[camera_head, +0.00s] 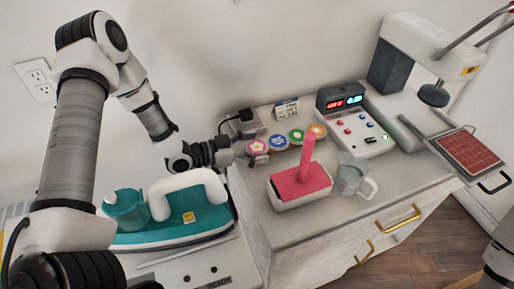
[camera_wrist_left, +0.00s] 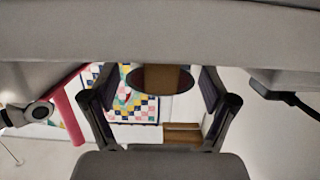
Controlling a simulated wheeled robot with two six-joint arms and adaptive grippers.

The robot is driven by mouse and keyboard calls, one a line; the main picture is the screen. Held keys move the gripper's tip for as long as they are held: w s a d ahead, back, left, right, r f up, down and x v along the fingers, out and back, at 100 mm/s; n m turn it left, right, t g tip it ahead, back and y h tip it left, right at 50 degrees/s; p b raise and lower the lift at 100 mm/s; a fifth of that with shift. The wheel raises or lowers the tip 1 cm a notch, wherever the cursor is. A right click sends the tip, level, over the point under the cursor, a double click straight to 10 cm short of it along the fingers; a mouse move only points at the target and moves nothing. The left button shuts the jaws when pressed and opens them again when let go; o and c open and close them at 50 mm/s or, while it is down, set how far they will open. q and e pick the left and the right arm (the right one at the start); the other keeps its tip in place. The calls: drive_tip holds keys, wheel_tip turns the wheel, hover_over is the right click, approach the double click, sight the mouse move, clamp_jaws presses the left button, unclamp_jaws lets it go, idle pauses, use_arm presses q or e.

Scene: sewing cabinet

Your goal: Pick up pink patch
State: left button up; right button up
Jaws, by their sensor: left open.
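The pink patch (camera_head: 257,147), round with a white flower, lies at the left end of a row of round patches on the cabinet top. My left gripper (camera_head: 250,158) reaches in from the left, low and right beside the pink patch. Its fingers are open in the left wrist view (camera_wrist_left: 158,100). A dark brown oval shows between them there, and I cannot tell whether it is the patch. Whether the fingers touch the patch is unclear. My right gripper is out of view.
A blue patch (camera_head: 278,142), a green patch (camera_head: 297,135) and an orange patch (camera_head: 317,131) continue the row. A pink-topped box with an upright pink post (camera_head: 306,160) and a clear mug (camera_head: 350,180) stand in front. A teal iron (camera_head: 185,222) is at left.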

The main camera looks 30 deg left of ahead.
use_arm(q)
drive_tip(key=shift+w+d+f, duration=0.1)
drive_tip(key=shift+w+d, duration=0.1)
drive_tip(key=shift+d, duration=0.05)
drive_tip(key=shift+s+a, duration=0.1)
drive_tip(key=shift+a, duration=0.05)
drive_tip(key=c, duration=0.8)
